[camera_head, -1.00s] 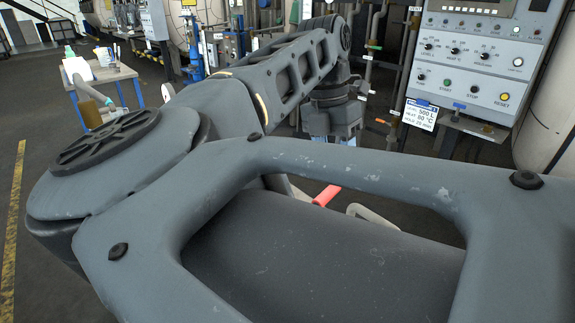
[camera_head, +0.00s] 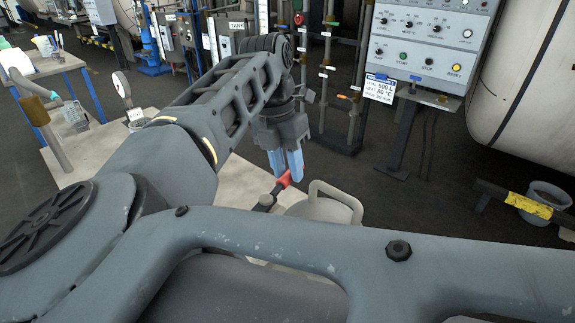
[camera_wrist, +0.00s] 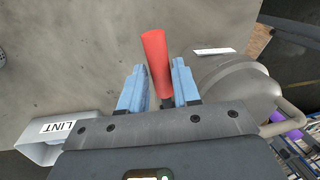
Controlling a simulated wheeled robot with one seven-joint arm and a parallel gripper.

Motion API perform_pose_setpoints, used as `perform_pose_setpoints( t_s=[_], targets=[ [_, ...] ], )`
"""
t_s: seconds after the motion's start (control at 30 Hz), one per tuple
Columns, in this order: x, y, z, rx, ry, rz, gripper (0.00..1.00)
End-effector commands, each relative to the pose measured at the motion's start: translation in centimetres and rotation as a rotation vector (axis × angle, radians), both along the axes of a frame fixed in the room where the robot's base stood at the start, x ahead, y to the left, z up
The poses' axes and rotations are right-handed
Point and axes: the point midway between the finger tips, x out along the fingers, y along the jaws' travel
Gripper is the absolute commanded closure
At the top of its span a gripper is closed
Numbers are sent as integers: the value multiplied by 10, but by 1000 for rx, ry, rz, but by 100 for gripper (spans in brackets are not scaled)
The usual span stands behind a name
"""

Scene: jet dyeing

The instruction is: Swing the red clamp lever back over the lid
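The red clamp lever (camera_head: 284,181) shows in the head view just below my fingertips, with a dark shaft running down and left beside the lid. In the wrist view its red grip (camera_wrist: 156,58) stands between the two blue fingers of my gripper (camera_wrist: 159,86). The fingers are apart, with a gap on the left of the grip; contact on the right is unclear. In the head view my gripper (camera_head: 286,165) points down at the lever. The grey round lid (camera_head: 318,209) with a looped handle is right of the lever. My arm hides the lid's lower part.
A box marked LINT (camera_wrist: 45,150) is left of my gripper in the wrist view. A control panel (camera_head: 428,50) on a stand and vertical pipes (camera_head: 325,100) stand behind. A blue table (camera_head: 45,72) with containers is at far left.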

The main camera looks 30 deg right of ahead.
Motion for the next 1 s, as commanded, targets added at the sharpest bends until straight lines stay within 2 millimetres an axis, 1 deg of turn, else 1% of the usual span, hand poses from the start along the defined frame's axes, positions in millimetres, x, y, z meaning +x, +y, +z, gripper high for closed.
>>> perform_pose_setpoints(
  t_s=[0.03,0.3,0.77,0.87,1.0],
  targets=[
    [0,0,0,0,0,0,74],
    [0,0,0,0,1,0,99],
    [1,-1,-1,0,0,3,100],
    [5,-5,-1,0,0,13,100],
    [17,-16,-1,1,-1,49,100]
  ],
)
